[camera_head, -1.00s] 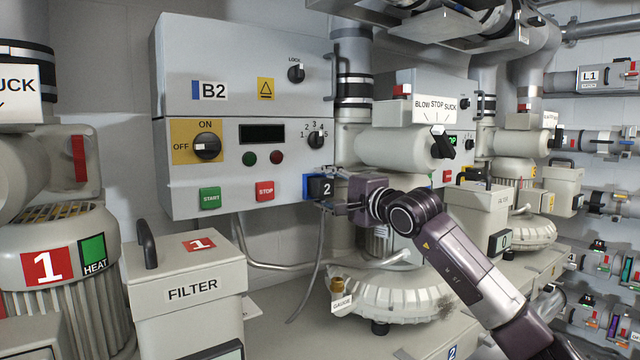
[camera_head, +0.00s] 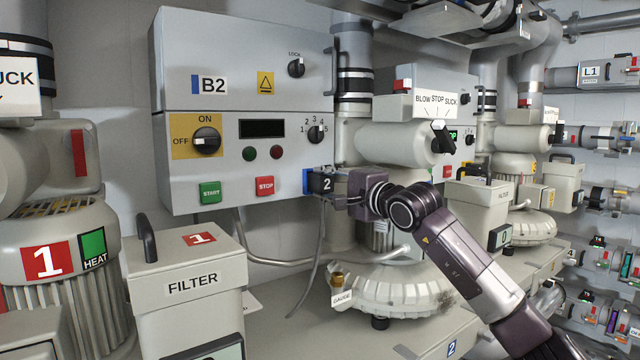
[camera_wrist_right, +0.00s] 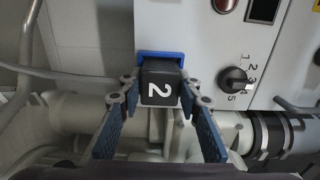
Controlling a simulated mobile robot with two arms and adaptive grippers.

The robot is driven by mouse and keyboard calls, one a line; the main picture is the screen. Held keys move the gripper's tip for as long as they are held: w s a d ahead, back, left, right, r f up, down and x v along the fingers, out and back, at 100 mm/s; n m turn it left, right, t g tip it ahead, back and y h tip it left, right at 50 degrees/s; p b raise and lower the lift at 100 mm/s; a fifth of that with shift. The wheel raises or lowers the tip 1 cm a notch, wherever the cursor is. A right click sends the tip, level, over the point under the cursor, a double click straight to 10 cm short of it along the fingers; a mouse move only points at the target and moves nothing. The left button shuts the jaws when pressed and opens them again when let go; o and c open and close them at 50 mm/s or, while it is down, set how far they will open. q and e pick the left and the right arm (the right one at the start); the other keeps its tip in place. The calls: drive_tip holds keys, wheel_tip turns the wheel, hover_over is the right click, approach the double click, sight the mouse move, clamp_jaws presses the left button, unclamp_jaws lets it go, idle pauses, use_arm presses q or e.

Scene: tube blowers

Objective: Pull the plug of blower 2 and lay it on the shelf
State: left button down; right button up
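The plug of blower 2 (camera_head: 326,184), a black block with a white 2, sits at its blue socket (camera_head: 306,181) on the lower right side of control box B2. In the right wrist view the plug (camera_wrist_right: 160,86) is upright against the blue socket rim (camera_wrist_right: 160,56). My right gripper (camera_head: 330,188) reaches it from the right. In the wrist view its two fingers (camera_wrist_right: 160,90) flank the plug, with their tips close against both sides; they look shut on it. My left gripper is out of view.
Control box B2 (camera_head: 240,160) has knobs and start and stop buttons. A grey cable (camera_head: 318,245) hangs below the plug. Blower 2's pale housing (camera_head: 400,290) stands under my right arm. The filter 1 box (camera_head: 190,285) and bare shelf (camera_head: 280,325) are in front.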

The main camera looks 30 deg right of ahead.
sight(328, 184)
clamp_jaws()
drive_tip(key=shift+f, duration=0.1)
idle(0.3)
drive_tip(key=shift+s+d+b, duration=0.15)
drive_tip(key=shift+s+b, duration=0.5)
drive_tip(key=shift+s, duration=0.3)
drive_tip(key=shift+s+b, duration=0.6)
drive_tip(key=shift+s+d+b, duration=0.15)
drive_tip(key=shift+s+b, duration=0.75)
drive_tip(key=shift+s, duration=0.6)
drive_tip(key=shift+s+r, duration=0.2)
drive_tip(key=shift+s, duration=0.1)
